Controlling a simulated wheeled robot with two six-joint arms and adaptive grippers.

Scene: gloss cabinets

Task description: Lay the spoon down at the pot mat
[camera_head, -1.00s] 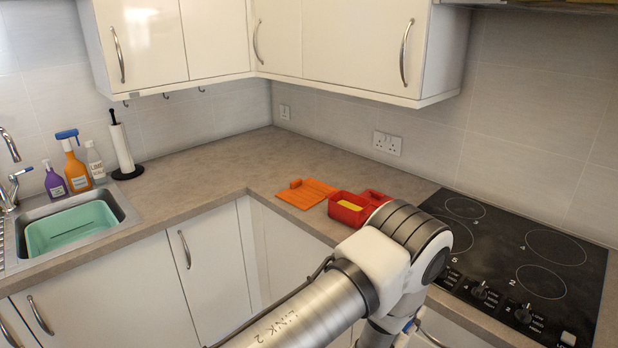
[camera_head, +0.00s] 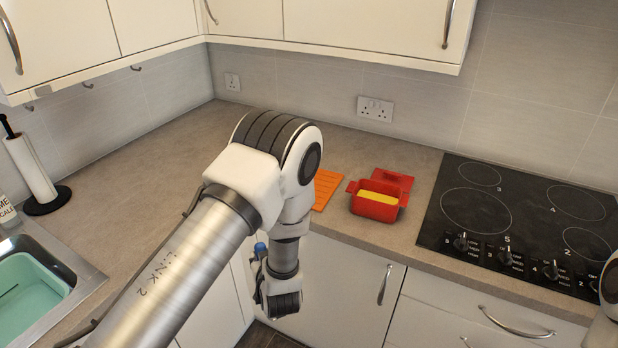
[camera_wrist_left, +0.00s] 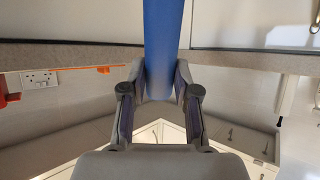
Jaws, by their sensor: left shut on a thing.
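My left gripper shows in the left wrist view (camera_wrist_left: 161,80), with its fingers closed on both sides of a blue bar (camera_wrist_left: 164,35). My right gripper is not in view.
A red pot (camera_head: 376,208) with yellow inside stands just right of the mat, a red piece (camera_head: 393,181) behind it. The black hob (camera_head: 520,222) is further right. A sink with a green tub (camera_head: 32,290) and a paper towel stand (camera_head: 32,172) are left. Counter between is bare.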

